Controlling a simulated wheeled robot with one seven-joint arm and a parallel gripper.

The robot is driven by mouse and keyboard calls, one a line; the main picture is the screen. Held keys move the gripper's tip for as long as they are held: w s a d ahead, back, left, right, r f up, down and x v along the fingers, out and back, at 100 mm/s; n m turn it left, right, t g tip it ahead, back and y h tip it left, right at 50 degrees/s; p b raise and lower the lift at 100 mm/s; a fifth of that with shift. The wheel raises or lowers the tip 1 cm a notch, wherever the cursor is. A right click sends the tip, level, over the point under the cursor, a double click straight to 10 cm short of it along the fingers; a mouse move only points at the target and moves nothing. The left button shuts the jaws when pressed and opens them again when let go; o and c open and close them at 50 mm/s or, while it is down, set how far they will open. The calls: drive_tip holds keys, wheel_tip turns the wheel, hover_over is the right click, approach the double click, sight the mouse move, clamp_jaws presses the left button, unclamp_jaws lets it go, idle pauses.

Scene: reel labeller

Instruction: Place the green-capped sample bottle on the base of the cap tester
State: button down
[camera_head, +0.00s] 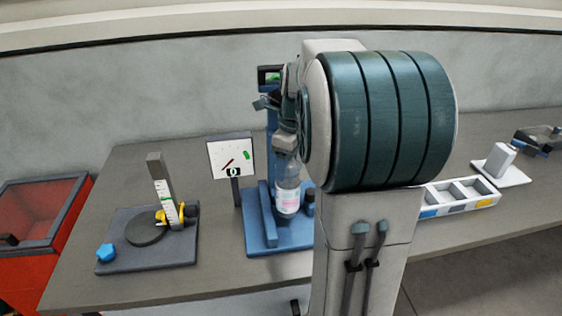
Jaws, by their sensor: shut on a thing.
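A clear sample bottle (288,193) with a pinkish-white label is upright in the middle of the head view. My gripper (286,150) is shut on the top of the bottle and points down. The gripper hides the cap, so its colour does not show. The cap tester is the blue device with a tall column behind the bottle and a flat blue base (288,240). The bottle is in front of the column and appears over the base. I cannot tell whether its bottom touches the base. My arm covers the right side of the tester.
A grey plate (125,257) with a dark disc, an upright scale, a yellow part and a blue knob is at left. A white sign (231,157) stands beside the tester. A white compartment tray (458,208) is at right. A red bin (40,225) adjoins the table's left end.

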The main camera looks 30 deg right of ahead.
drive_tip(key=shift+w+d+r, duration=0.1)
drive_tip(key=shift+w+d, duration=0.15)
drive_tip(key=shift+w, duration=0.6)
drive_tip(key=shift+w+f+p, duration=0.2)
drive_tip(key=shift+f+p, duration=0.15)
drive_tip(key=shift+f, duration=1.55)
drive_tip(key=shift+c, duration=2.3)
unclamp_jaws()
drive_tip(key=shift+f, duration=0.1)
drive_tip(key=shift+s+d+r, duration=0.1)
drive_tip(key=shift+s+r, duration=0.05)
drive_tip(key=shift+r, duration=1.15)
drive_tip(key=shift+s+d+r, duration=0.1)
drive_tip(key=shift+r, duration=1.25)
drive_tip(key=shift+s+d+r, duration=0.1)
drive_tip(key=shift+s+r, duration=0.05)
drive_tip(key=shift+r, duration=1.15)
